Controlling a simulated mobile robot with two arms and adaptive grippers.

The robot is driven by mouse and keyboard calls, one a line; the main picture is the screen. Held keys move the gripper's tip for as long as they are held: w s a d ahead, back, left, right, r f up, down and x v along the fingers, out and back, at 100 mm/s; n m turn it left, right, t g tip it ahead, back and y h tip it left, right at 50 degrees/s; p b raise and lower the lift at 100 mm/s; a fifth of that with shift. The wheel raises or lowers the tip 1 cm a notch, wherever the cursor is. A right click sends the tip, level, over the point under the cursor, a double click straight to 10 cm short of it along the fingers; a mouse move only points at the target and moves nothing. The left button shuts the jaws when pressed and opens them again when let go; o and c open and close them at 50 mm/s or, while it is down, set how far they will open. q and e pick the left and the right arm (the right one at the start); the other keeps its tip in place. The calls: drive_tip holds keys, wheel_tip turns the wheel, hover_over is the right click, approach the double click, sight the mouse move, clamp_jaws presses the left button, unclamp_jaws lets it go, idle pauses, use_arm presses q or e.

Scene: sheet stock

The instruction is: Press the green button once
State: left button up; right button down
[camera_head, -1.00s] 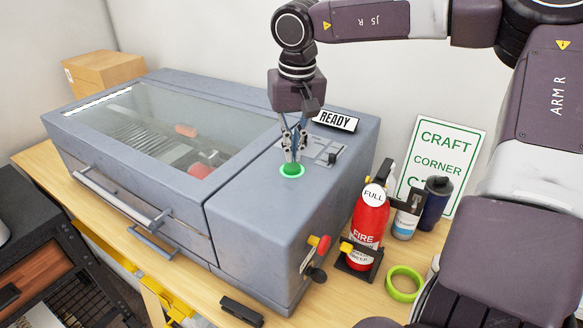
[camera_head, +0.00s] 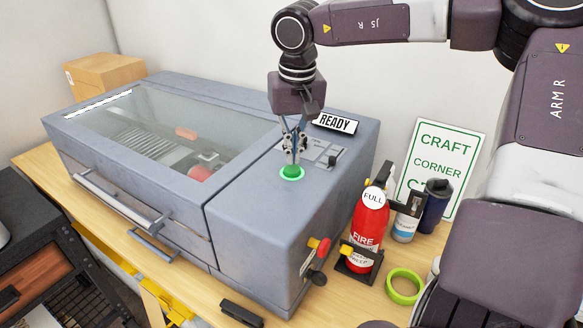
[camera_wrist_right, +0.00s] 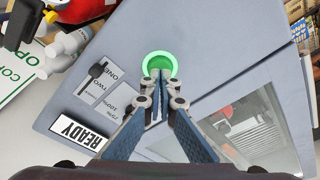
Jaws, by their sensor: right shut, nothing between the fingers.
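The green button (camera_head: 291,172) sits in a glowing green ring on the top right part of the grey machine (camera_head: 250,220). It also shows in the right wrist view (camera_wrist_right: 160,62), partly hidden by my fingertips. My right gripper (camera_head: 291,158) points down from above and is shut and empty. Its fingertips (camera_wrist_right: 158,78) are right over the button; I cannot tell whether they touch it. My left gripper is not in view.
A READY sign (camera_head: 335,123) and a small switch panel (camera_head: 318,153) lie close behind the button. A red fire extinguisher (camera_head: 368,228), a dark tumbler (camera_head: 435,203) and a green tape ring (camera_head: 404,286) stand right of the machine. The machine's clear lid (camera_head: 160,125) is closed.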

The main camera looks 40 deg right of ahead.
sight(294, 170)
drive_tip(key=shift+f+b, duration=1.05)
drive_tip(key=shift+f, duration=0.4)
drive_tip(key=shift+r, duration=0.15)
wheel_tip(294, 170, up, 9)
drive_tip(key=p, duration=0.7)
drive_tip(key=shift+p, duration=0.3)
drive_tip(key=shift+d, duration=0.1)
idle(0.9)
